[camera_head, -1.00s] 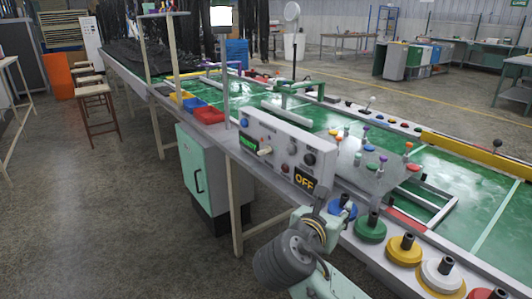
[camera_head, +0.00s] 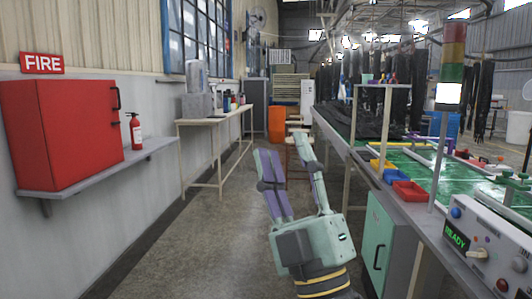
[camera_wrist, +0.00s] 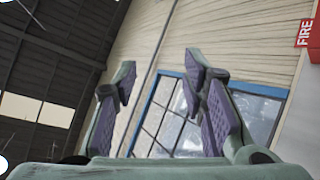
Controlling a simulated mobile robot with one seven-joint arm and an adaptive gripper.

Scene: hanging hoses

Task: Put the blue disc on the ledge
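My gripper (camera_head: 284,146) is raised in the lower middle of the head view, its fingers spread and pointing up and forward. The wrist view also shows both fingers of my gripper (camera_wrist: 160,62) apart, with nothing between them. A grey ledge (camera_head: 95,174) runs along the left wall, carrying a red FIRE cabinet and a fire extinguisher. My gripper is well to the right of this ledge. I see no blue disc in either current view.
The red cabinet (camera_head: 65,128) fills the ledge's near part; the extinguisher (camera_head: 136,134) stands right of it. A wooden table (camera_head: 212,120) stands beyond, along the wall. The long green-topped bench (camera_head: 415,165) with a READY control box (camera_head: 490,250) is at right. Floor between is clear.

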